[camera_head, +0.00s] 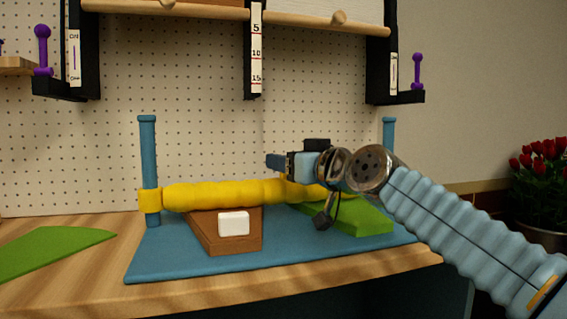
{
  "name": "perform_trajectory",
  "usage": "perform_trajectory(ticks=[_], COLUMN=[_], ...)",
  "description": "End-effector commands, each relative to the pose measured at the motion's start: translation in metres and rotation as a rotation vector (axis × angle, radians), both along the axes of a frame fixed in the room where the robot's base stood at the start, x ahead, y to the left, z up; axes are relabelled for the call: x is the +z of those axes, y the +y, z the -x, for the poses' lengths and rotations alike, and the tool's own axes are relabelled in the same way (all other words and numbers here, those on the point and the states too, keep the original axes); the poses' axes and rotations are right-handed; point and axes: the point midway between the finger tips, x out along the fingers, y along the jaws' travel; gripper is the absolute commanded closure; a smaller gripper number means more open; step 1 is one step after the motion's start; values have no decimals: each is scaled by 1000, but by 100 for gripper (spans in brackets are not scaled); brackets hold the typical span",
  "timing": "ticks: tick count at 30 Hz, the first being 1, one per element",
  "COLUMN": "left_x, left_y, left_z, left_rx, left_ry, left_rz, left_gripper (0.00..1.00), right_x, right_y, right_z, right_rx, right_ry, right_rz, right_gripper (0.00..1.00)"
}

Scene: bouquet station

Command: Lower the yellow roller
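The yellow roller (220,194) lies across a blue base (170,262) between two blue posts. Its yellow end collar sits low on the left post (149,150). The roller passes just above or against a brown wedge-shaped piece (205,238) with a white block (234,223) on its front, and a green piece (362,222). My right gripper (274,162) is above and behind or over the right half of the roller, pointing left. My arm hides the roller's right end. I cannot tell whether the fingers touch anything or are open. My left gripper is out of view.
A green sheet (50,250) lies on the wooden table (85,282) at left. A pegboard (200,130) stands behind, with a black-framed rack (254,50) and purple levers above. Red flowers (541,160) stand at far right. Bare table shows left of the base.

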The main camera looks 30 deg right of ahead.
Motion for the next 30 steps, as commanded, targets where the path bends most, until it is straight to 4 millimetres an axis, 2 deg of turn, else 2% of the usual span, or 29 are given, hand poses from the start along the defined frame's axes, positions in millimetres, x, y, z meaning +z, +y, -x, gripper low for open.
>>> perform_trajectory(ticks=[6,13,18,30], left_x=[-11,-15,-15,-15], left_y=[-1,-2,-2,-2], left_z=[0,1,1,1], left_rx=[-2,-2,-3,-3], left_ry=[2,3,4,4], left_rz=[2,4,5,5], left_gripper=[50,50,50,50], right_x=[-1,0,-1,-1], right_y=[-4,-8,-9,-9], right_z=[55,101,115,116], right_rx=[-1,-1,0,0], right_ry=[-4,-3,-1,0], right_rz=[1,0,0,0], right_gripper=[46,46,46,46])
